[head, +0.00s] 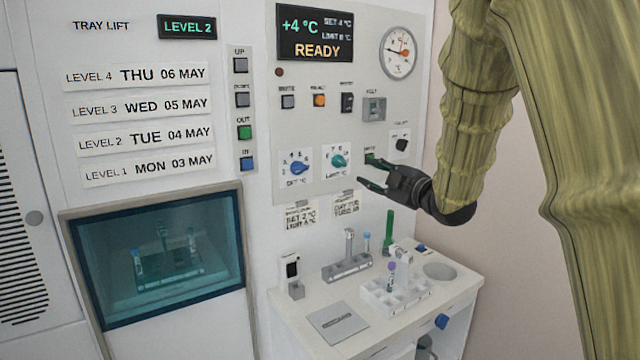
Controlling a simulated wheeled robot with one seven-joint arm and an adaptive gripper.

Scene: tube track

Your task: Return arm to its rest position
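My gripper (368,174) is in front of the lower right part of the control panel (330,110). Its dark fingers are spread apart with nothing between them. The upper fingertip overlaps a small green switch (371,157) in this view; I cannot tell whether they touch. My arm comes in from the right, in a yellow-green sleeve, and hides part of the wall. The display (316,33) on the panel reads +4 °C and READY.
At left, a glass window (160,255) shows a tray with tubes. Blue and teal knobs (337,161) are left of my gripper.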

